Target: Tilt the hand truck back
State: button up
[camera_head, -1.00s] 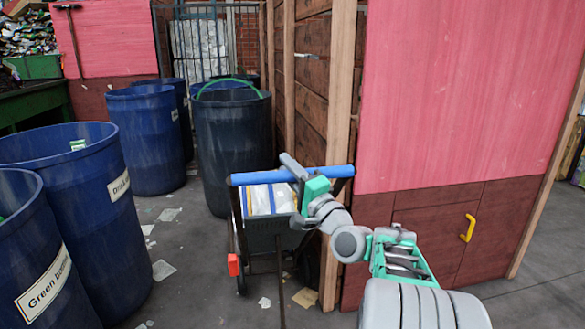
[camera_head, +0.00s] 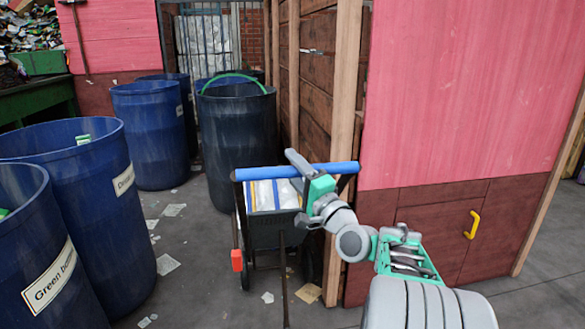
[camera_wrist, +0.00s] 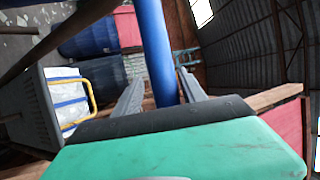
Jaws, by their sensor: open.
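The hand truck (camera_head: 280,232) stands upright beside the wooden partition, with a blue handlebar (camera_head: 258,173) across its top and a dark bin of white bags below. The bar shows in the wrist view (camera_wrist: 155,45) running between the two grey fingers. My gripper (camera_head: 299,168) is at the right half of the bar with its fingers spread on either side of it. There is a visible gap between the bar and at least one finger in the wrist view (camera_wrist: 160,88).
The wooden partition (camera_head: 340,120) and pink-and-brown wall (camera_head: 455,100) are close on the right. Scraps of paper (camera_head: 168,264) litter the floor.

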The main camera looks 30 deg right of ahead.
jog(key=a+v, duration=0.1)
jog(key=v, duration=0.6)
jog(key=shift+s+d+f, duration=0.2)
jog(key=shift+s+d, duration=0.05)
jog(key=shift+d, duration=0.3)
